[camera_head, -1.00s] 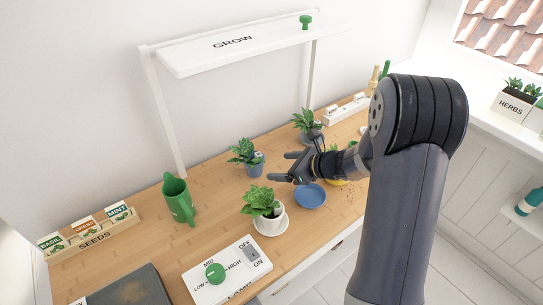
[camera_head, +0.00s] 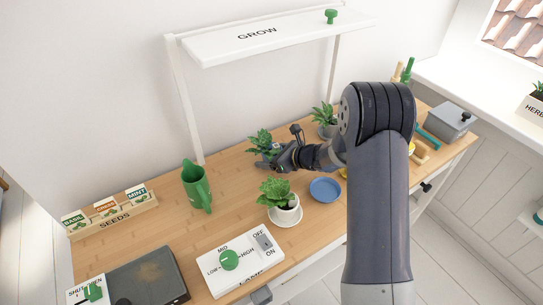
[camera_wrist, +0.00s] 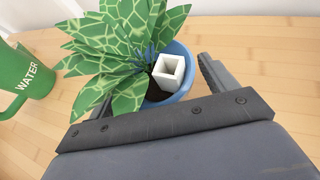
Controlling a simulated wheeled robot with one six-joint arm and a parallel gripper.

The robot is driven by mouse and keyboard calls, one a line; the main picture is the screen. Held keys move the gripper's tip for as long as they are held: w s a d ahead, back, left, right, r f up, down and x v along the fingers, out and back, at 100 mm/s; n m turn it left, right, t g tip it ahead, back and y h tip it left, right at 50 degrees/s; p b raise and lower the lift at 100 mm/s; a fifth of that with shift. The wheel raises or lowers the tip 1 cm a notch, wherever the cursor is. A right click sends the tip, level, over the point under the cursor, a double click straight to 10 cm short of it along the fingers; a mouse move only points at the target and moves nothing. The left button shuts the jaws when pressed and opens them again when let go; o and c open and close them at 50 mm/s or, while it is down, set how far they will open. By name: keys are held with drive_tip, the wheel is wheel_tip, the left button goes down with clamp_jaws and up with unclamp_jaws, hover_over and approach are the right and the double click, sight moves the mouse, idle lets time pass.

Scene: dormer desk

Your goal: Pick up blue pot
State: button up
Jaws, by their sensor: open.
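The blue pot (camera_wrist: 181,95) holds a plant with patterned green leaves (camera_wrist: 120,45) and a small white square tube (camera_wrist: 168,70) in dark soil. In the head view the plant (camera_head: 262,141) shows beside my gripper (camera_head: 272,160), which mostly hides the pot. In the wrist view my gripper (camera_wrist: 155,85) is open, with the pot between its fingers. The right finger is close beside the rim; leaves largely cover the left finger. I cannot tell whether either finger touches the pot.
A green watering can (camera_head: 196,187) stands left of the pot. A white-potted plant (camera_head: 285,208) on a saucer and an empty blue saucer (camera_head: 325,189) are in front. Another potted plant (camera_head: 325,115) stands behind right. The white GROW shelf (camera_head: 275,38) hangs above the desk's back.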

drive_tip(key=shift+c, duration=0.4)
drive_tip(key=c, duration=1)
drive_tip(key=shift+c, duration=0.3)
drive_tip(key=shift+r, duration=0.1)
